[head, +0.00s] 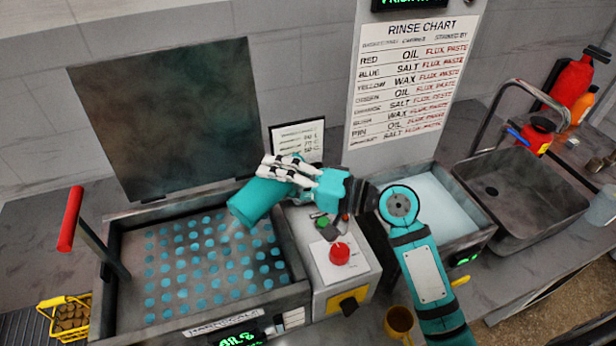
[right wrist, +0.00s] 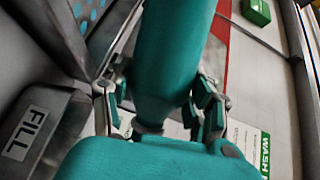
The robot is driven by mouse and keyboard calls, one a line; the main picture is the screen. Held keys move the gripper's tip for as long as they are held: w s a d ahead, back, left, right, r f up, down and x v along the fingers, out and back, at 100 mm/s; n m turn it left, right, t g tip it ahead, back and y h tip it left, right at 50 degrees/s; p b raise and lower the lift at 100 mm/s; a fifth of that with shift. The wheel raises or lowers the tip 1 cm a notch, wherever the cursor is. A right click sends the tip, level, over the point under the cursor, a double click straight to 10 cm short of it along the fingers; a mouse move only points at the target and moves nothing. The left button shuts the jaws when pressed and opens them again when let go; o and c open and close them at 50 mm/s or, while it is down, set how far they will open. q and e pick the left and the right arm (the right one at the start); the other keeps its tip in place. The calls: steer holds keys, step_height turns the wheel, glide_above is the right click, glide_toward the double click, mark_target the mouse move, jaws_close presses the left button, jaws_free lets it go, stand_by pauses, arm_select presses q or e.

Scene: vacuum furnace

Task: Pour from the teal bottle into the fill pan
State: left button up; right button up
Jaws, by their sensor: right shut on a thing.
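The teal bottle (head: 258,201) is held by my right gripper (head: 291,172), whose light fingers are shut around it. The bottle is tilted, its wide end pointing down and left over the right part of a grey basin. In the right wrist view, the bottle (right wrist: 172,55) runs up between the fingers of my right gripper (right wrist: 165,105) and narrows near the palm. No stream of liquid shows. A FILL label (right wrist: 33,133) sits on a grey part at the lower left of that view; I cannot tell which pan it marks. My left gripper is not in view.
The grey basin (head: 293,290) has a teal-dotted floor, a raised lid (head: 165,115) and a red-handled lever (head: 70,220). A control box with a red button (head: 340,254) stands beside it. A pale liquid tank (head: 440,205), sink (head: 510,185) and mustard mug (head: 398,322) are right.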

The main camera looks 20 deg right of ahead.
steer(key=shift+r, duration=0.2)
steer(key=shift+s+a+f+n+h+b, duration=0.2)
steer(key=shift+a+f+n+b, duration=0.1)
steer(key=shift+f+n+b, duration=0.25)
steer(key=shift+s+a+f+n+h+b, duration=0.2)
steer(key=shift+a+f+n+b, duration=0.05)
steer(key=shift+f+n+b, duration=0.25)
step_height(320, 180, up, 2)
steer(key=p, duration=0.1)
steer(key=n+p, duration=0.1)
steer(key=p, duration=0.1)
steer(key=shift+w+d+r+n+h, duration=0.15)
steer(key=shift+r+n+h, duration=0.1)
steer(key=shift+h, duration=0.15)
steer(key=shift+f, duration=0.4)
steer(key=shift+d+n, duration=0.1)
steer(key=shift+n, duration=0.2)
steer(key=shift+d+r+n+g, duration=0.1)
steer(key=shift+r+n+g, duration=0.05)
steer(key=shift+n+g, duration=0.15)
steer(key=shift+w+r+h+p, duration=0.15)
steer(key=shift+r+h+p, duration=0.25)
steer(key=shift+p, duration=0.4)
steer(key=shift+f, duration=0.1)
